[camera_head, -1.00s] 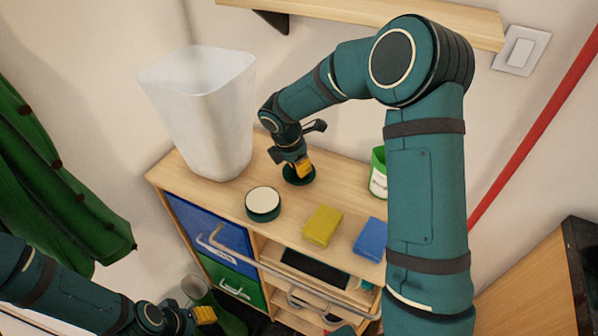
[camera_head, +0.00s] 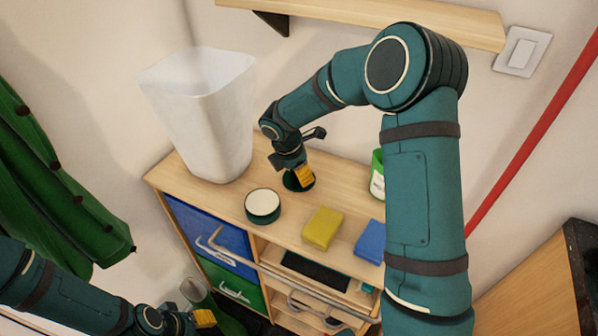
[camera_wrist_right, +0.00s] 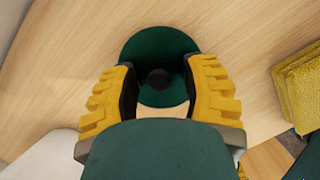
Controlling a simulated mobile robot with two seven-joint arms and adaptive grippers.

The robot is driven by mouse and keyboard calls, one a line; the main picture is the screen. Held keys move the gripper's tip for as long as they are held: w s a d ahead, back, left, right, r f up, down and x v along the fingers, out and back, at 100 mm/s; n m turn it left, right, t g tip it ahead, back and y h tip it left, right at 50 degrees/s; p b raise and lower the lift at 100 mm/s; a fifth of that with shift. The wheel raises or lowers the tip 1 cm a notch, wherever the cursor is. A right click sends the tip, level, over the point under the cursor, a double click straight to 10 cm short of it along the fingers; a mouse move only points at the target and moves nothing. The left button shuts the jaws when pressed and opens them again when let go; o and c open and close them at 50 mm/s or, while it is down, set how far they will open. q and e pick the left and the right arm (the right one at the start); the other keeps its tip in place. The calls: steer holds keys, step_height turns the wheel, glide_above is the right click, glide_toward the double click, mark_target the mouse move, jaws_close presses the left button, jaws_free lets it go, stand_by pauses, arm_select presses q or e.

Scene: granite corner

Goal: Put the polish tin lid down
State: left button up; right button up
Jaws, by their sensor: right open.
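The polish tin lid (camera_head: 297,183) is a dark green disc lying flat on the wooden cabinet top. In the right wrist view the lid (camera_wrist_right: 160,52) shows a small dark knob at its middle. My right gripper (camera_wrist_right: 158,85) is open, its yellow fingers apart on either side of the knob, above the lid. In the head view my right gripper (camera_head: 303,176) comes down over the lid from above. The polish tin (camera_head: 263,205), round with a cream top and dark green side, stands to the left and nearer. My left gripper (camera_head: 204,318) is low at the bottom left; its opening is unclear.
A tall white bin (camera_head: 205,115) stands on the cabinet top (camera_head: 285,225) at the left. A yellow sponge (camera_head: 322,228), a blue sponge (camera_head: 370,241) and a green container (camera_head: 377,175) are to the right. A rail runs along the cabinet front.

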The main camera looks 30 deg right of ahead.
mark_target(289, 182)
steer(key=p+v, duration=0.2)
steer(key=v, duration=1)
